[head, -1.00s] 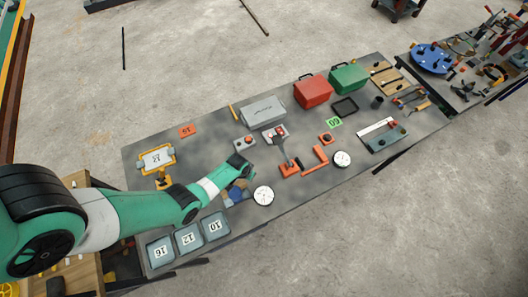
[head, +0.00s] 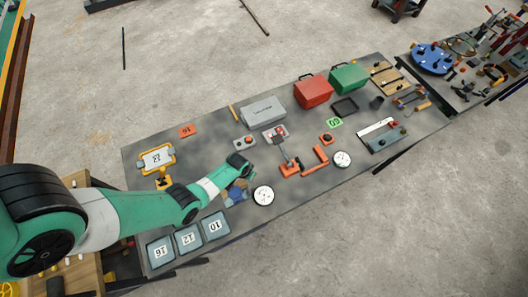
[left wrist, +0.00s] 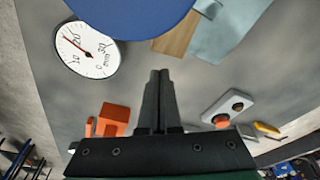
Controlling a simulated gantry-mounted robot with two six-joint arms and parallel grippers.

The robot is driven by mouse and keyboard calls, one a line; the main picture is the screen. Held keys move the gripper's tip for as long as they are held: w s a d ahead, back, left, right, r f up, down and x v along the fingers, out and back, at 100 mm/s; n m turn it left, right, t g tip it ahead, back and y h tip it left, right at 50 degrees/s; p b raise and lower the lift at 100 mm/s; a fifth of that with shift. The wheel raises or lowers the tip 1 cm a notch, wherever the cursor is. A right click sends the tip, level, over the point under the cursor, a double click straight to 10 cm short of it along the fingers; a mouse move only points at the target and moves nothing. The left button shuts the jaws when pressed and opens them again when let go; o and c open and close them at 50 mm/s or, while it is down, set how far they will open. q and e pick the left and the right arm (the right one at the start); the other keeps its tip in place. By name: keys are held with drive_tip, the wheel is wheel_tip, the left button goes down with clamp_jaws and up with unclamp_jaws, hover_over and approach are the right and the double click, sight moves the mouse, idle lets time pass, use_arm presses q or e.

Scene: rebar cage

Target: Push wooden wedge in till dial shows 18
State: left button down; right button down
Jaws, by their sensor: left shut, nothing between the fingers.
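My left gripper (left wrist: 158,76) is shut and empty in the left wrist view, its fingertips a little apart in the picture from the wooden wedge (left wrist: 178,36). The wedge shows as a tan piece between a large blue part (left wrist: 130,14) and a grey-blue block (left wrist: 226,32). Whether the fingers touch it I cannot tell. In the head view, the dial (head: 263,195) lies right of the blue part (head: 236,193), below my left wrist. My right gripper is out of view.
An orange clamp-like stand (head: 289,169) and a button box (head: 245,143) are near the arm. Numbered trays (head: 160,252) line the front left edge. Red (head: 313,91) and green (head: 350,77) boxes stand at the back. Bare table (head: 215,145) lies behind my wrist.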

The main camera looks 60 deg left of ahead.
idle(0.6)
use_arm(q)
drive_tip(key=shift+f+b, duration=0.95)
drive_tip(key=shift+s+p, duration=0.45)
drive_tip(key=shift+s, duration=0.35)
idle(1.3)
drive_tip(key=shift+w, duration=0.15)
drive_tip(key=shift+w+a+f+b, duration=0.1)
drive_tip(key=shift+w+a+b, duration=0.15)
drive_tip(key=shift+b, duration=0.15)
drive_tip(key=shift+w+a+b, duration=0.45)
drive_tip(key=shift+w, duration=0.4)
drive_tip(key=shift+w+a+b, duration=0.5)
drive_tip(key=shift+w, duration=0.4)
drive_tip(key=shift+w+a+b, duration=0.45)
drive_tip(key=shift+w, duration=0.4)
